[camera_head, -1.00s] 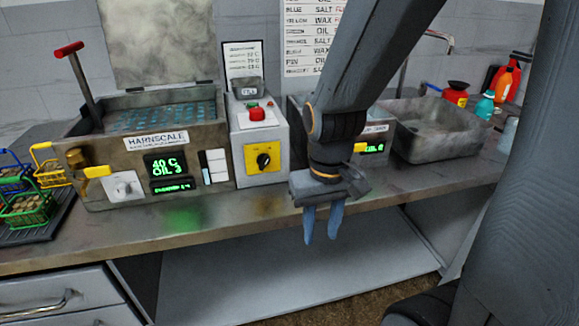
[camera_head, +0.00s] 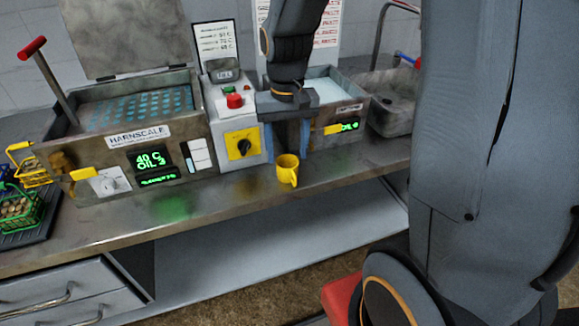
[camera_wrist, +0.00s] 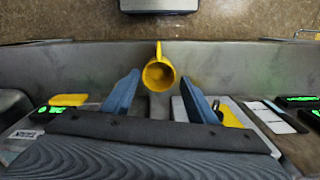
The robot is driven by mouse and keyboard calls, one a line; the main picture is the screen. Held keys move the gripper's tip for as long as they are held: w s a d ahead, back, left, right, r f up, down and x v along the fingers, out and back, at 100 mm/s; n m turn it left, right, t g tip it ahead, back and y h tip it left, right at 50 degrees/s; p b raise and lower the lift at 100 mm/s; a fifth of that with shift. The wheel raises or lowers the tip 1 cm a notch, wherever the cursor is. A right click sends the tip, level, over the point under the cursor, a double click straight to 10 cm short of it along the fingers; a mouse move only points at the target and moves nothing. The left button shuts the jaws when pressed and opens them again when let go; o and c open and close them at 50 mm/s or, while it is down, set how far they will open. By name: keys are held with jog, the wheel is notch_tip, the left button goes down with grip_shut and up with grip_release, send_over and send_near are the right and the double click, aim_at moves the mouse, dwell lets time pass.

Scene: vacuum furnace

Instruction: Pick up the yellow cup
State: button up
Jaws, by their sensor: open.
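The yellow cup (camera_head: 287,169) stands upright near the front edge of the metal bench. In the wrist view the yellow cup (camera_wrist: 158,74) is seen from above, with its handle pointing toward the bench's front edge. My gripper (camera_head: 287,150) is just behind and above the cup in the head view, fingers pointing down. In the wrist view my gripper (camera_wrist: 160,80) is open and empty, its two blue fingers apart on either side of the cup's line. The cup lies around the level of the fingertips in that picture; I cannot tell the exact height gap.
The Harnscale bath (camera_head: 140,120) stands left of the grey control box (camera_head: 225,115). A second bath (camera_head: 345,105) is close behind my gripper. Wire baskets (camera_head: 20,208) sit at far left. The bench top (camera_head: 120,212) is clear along its front.

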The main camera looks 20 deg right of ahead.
aim_at(288, 161)
jog(key=shift+d+f+p, duration=0.1)
jog(key=shift+f+p, duration=0.35)
jog(key=shift+f, duration=1.65)
jog(key=shift+c, duration=0.5)
jog(key=c, duration=0.7)
jog(key=shift+c, duration=0.2)
